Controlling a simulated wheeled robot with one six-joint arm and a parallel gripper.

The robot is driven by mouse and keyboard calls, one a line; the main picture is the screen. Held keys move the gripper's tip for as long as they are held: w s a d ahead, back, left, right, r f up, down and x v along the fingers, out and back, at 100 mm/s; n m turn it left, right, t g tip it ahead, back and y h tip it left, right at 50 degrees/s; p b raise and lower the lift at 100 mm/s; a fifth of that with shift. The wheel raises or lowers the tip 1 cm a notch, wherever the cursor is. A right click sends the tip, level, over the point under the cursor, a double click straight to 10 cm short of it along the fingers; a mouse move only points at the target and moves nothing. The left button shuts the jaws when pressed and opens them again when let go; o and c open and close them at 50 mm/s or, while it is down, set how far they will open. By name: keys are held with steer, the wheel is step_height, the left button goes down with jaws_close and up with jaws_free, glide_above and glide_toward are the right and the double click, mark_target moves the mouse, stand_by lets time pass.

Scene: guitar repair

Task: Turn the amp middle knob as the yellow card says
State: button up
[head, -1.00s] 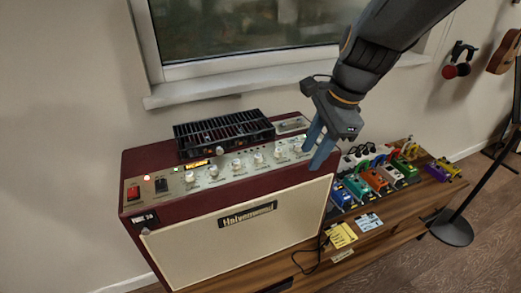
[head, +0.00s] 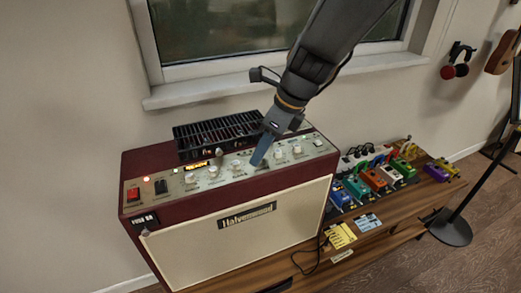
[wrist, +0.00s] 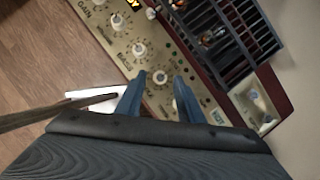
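The maroon and cream amp (head: 225,231) stands on a wooden bench, its silver panel carrying a row of white knobs. My gripper (head: 261,157) is over the middle of that row and hides part of it. Gaps show beside the knob; I cannot tell how deep the fingers reach. The labels are too small to tell which knob is the middle one. The yellow card (head: 341,236) lies on the bench right of the amp; its writing is unreadable.
A black slotted unit (head: 222,133) sits on top of the amp behind the knobs. Neighbouring knobs (head: 236,165) stand close to my fingers. Several coloured pedals (head: 374,180) and a pale blue card (head: 368,221) are on the bench to the right.

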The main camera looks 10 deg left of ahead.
steer(key=shift+a+f, duration=0.15)
steer(key=shift+f, duration=0.2)
jaws_close()
